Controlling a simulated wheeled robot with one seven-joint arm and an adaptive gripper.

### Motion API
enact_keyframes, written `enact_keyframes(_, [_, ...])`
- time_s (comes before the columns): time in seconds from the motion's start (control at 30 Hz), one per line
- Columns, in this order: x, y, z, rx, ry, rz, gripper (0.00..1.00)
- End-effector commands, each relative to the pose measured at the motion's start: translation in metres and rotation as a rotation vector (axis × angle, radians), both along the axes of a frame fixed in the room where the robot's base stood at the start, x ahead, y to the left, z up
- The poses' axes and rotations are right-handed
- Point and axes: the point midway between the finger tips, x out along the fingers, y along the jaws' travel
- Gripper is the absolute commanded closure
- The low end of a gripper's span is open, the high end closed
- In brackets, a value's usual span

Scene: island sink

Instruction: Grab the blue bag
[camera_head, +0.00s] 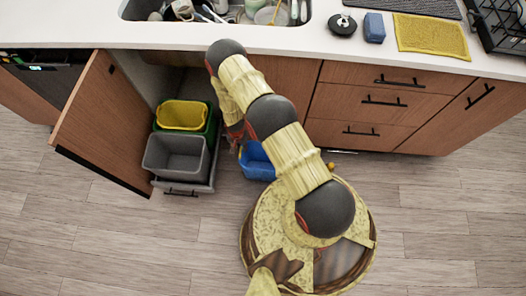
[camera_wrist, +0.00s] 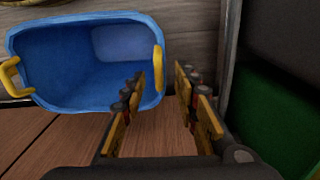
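The blue bag (camera_wrist: 85,68), an open-topped tub shape with two yellow handles, stands on the floor in the wrist view's upper left. Its right handle (camera_wrist: 158,68) appears in line with the gap between my fingertips; contact cannot be seen. In the head view the blue bag (camera_head: 256,163) is by the cabinet base, partly hidden behind my arm. My gripper (camera_wrist: 160,76) is open and nothing shows held between its fingers. The left finger overlaps the bag's right side in the picture. In the head view my gripper (camera_head: 238,136) is just left of the bag.
A pulled-out bin drawer with a grey bin (camera_head: 176,160) and a green bin with yellow inside (camera_head: 182,115) stands left of my gripper. An open cabinet door (camera_head: 104,128) is farther left. Counter and sink (camera_head: 230,12) are above. Floor in front is clear.

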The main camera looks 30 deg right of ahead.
Motion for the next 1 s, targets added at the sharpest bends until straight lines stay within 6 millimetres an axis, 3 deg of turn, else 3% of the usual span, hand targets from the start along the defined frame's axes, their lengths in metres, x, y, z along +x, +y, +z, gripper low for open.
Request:
enact_keyframes(0.03, [-0.001, -0.002, -0.011, 0.000, 0.001, 0.001, 0.70])
enact_keyframes(0.2, [-0.001, -0.002, -0.028, 0.000, 0.001, 0.002, 0.70])
enact_keyframes(0.5, [-0.001, -0.002, -0.028, -0.001, 0.001, 0.002, 0.70])
enact_keyframes(1.0, [-0.001, -0.002, -0.028, 0.000, 0.001, 0.002, 0.99])
